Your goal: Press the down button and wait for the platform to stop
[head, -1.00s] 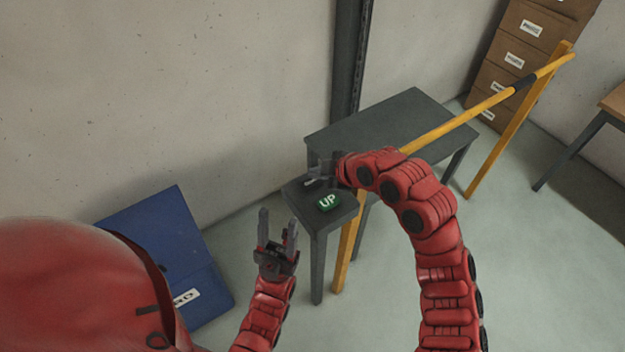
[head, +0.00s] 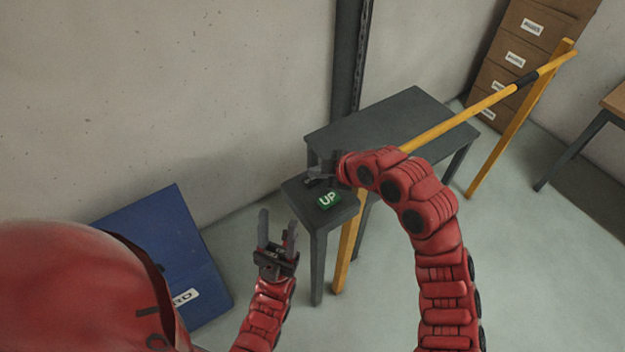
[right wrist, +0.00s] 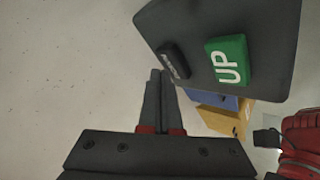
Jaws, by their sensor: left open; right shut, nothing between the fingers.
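The button stand (head: 318,222) is a small dark grey stand with a green UP button (head: 328,200) on its top. In the right wrist view, a black button (right wrist: 172,60) with a mostly unreadable label sits beside the green one. My right gripper (head: 312,181) is shut and empty over the stand, beside the UP button. In the wrist view its fingertips (right wrist: 160,74) are close to the black button; I cannot tell whether they touch. A grey platform (head: 395,118) stands behind, by a dark post. My left gripper (head: 275,222) is open and empty, left of the stand.
A yellow rail (head: 465,115) runs on the right of the platform. A brown drawer cabinet (head: 525,50) stands at the back right. A blue board or box (head: 160,235) is at the lower left by the wall. Open floor lies at the right.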

